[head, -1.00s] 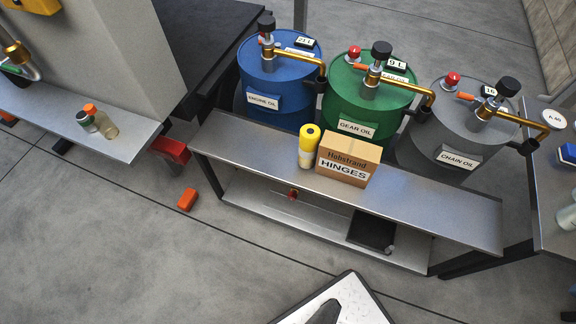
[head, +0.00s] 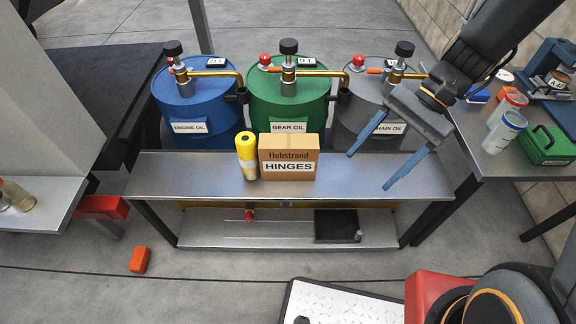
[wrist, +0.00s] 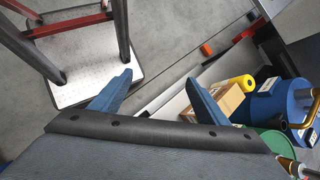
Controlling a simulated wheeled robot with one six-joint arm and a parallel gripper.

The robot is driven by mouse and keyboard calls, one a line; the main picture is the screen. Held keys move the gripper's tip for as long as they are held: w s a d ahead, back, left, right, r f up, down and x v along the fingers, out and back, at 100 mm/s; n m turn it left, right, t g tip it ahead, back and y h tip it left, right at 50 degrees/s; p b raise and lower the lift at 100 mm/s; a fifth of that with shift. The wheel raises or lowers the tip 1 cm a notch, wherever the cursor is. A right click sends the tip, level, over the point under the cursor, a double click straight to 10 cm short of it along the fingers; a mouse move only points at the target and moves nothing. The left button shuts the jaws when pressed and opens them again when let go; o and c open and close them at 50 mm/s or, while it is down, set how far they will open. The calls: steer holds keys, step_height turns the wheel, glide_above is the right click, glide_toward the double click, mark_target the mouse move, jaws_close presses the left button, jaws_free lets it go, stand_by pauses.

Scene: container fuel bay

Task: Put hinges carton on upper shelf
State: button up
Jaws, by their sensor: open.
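The hinges carton (head: 289,158) is a brown box labelled "Hobstrand HINGES". It stands upright on the upper shelf (head: 372,190) of the low metal bench in the head view, right beside a yellow roll (head: 246,156). My gripper (head: 368,170) is open and empty, with blue fingers, above the right part of the upper shelf and apart from the carton. In the wrist view the carton (wrist: 222,97) shows partly behind the right finger of my gripper (wrist: 157,92).
Blue (head: 187,95), green (head: 290,97) and grey (head: 365,110) drums with pumps stand behind the bench. The lower shelf (head: 280,232) holds a black tray (head: 336,226). A side table (head: 490,160) at right holds jars and a green box (head: 544,145). An orange block (head: 139,260) lies on the floor.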

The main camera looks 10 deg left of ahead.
steer(key=w+a+f+m+y+b, duration=0.7)
steer(key=w+a+f+y, duration=0.35)
steer(key=w+a, duration=0.3)
steer(key=m+t+y+b, duration=0.1)
steer(key=m+b, duration=0.1)
steer(key=b, duration=0.1)
glide_toward(289, 155)
steer(key=w+a+f, duration=0.2)
steer(key=f, duration=0.1)
steer(key=shift+w+a+f, duration=0.15)
steer(key=shift+a+f, duration=0.15)
steer(key=shift+a, duration=0.1)
steer(key=shift+a+f+m, duration=0.15)
steer(key=shift+f+m, duration=0.05)
steer(key=shift+m, duration=0.1)
steer(key=x, duration=0.7)
steer(key=shift+a+r, duration=0.1)
steer(key=shift+a, duration=0.2)
jaws_close()
